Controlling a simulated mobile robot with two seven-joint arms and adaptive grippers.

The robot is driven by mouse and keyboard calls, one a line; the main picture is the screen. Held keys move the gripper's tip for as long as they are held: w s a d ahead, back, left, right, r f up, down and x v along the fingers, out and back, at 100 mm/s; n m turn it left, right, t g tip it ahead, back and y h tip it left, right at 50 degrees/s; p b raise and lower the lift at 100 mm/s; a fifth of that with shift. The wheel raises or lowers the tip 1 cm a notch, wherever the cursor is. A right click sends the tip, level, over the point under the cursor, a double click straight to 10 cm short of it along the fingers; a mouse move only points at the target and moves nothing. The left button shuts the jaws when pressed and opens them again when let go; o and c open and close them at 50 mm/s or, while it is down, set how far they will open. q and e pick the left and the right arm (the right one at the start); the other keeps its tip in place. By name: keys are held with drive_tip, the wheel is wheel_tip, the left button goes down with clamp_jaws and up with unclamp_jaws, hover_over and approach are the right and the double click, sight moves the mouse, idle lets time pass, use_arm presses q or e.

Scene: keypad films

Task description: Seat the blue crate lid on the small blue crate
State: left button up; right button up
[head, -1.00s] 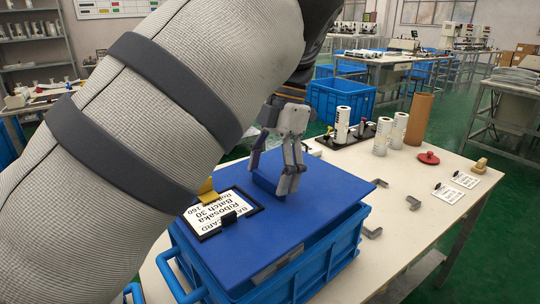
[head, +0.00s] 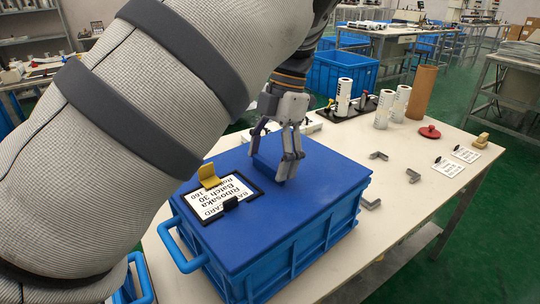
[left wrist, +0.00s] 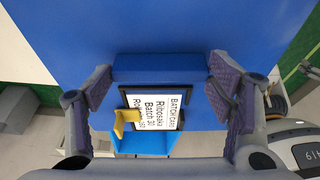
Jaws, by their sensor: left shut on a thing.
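The blue crate lid (head: 235,245) is a flat dark blue plate lying over the small blue crate (head: 312,245). Its visible edges run along the crate's rim, with no clear gap; the far side is partly hidden by my arm. My left gripper (head: 273,166) is shut on the lid's raised blue handle (head: 266,172). In the left wrist view, the fingers (left wrist: 160,90) stand on either side of the handle bar (left wrist: 158,69), and the lid (left wrist: 160,25) fills the top. My right gripper is not in view.
Grey brackets (head: 412,176), a red knob (head: 430,131), white rolls (head: 383,110) and a brown cylinder (head: 421,92) stand on the table's right part.

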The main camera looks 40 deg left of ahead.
use_arm(q)
drive_tip(key=shift+f, duration=0.5)
drive_tip(key=o, duration=1.5)
drive_tip(key=v, duration=1.2)
